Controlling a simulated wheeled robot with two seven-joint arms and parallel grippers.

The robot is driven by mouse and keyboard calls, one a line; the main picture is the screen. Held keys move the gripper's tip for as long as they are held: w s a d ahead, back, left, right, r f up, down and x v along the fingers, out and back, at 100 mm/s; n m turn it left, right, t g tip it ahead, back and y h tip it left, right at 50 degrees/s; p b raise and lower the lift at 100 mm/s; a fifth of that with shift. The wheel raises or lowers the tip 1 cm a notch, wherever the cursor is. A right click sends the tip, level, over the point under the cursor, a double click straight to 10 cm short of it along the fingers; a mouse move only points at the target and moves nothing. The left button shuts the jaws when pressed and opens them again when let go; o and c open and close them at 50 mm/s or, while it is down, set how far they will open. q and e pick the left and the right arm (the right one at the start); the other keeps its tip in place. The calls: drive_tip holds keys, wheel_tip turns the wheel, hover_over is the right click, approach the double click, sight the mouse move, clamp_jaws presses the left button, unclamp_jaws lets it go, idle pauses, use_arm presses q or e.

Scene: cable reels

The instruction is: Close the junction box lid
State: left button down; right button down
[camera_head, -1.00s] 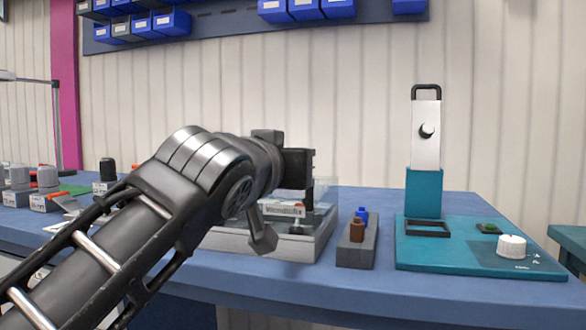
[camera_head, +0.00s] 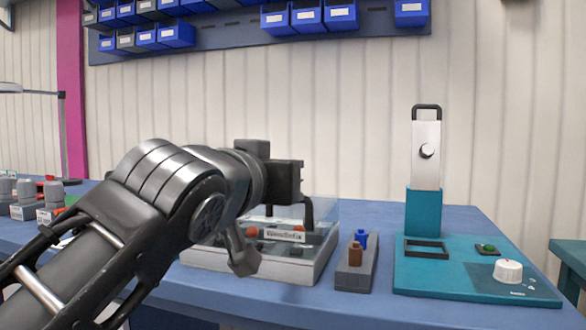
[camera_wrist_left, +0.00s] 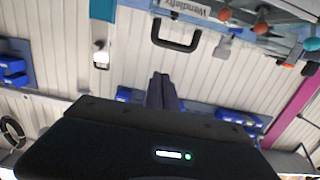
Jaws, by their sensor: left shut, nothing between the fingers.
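The junction box (camera_head: 243,268) is a grey, low box on the blue bench, with a printed label facing forward. Its clear lid (camera_head: 326,214) shows as a see-through panel at the right; its exact angle is hard to tell. A black U-shaped handle (camera_wrist_left: 175,43) shows beside the label in the left wrist view. My left gripper (camera_head: 285,180) is above the box in the head view, partly covering it and the lid. In the left wrist view its dark fingers (camera_wrist_left: 161,76) are together and empty, apart from the handle. My right gripper is out of view.
Right of the box stand a grey block (camera_head: 354,278) with blue and brown pegs and a teal fixture (camera_head: 423,210) with a white knob (camera_head: 508,271). Several grey-capped parts sit at the far left. Blue bins (camera_head: 308,16) hang on the wall.

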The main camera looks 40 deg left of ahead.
use_arm(q)
drive_tip(key=v, duration=0.2)
drive_tip(key=f+v, duration=0.1)
drive_tip(key=v, duration=0.2)
drive_tip(key=shift+d, duration=0.1)
idle(0.4)
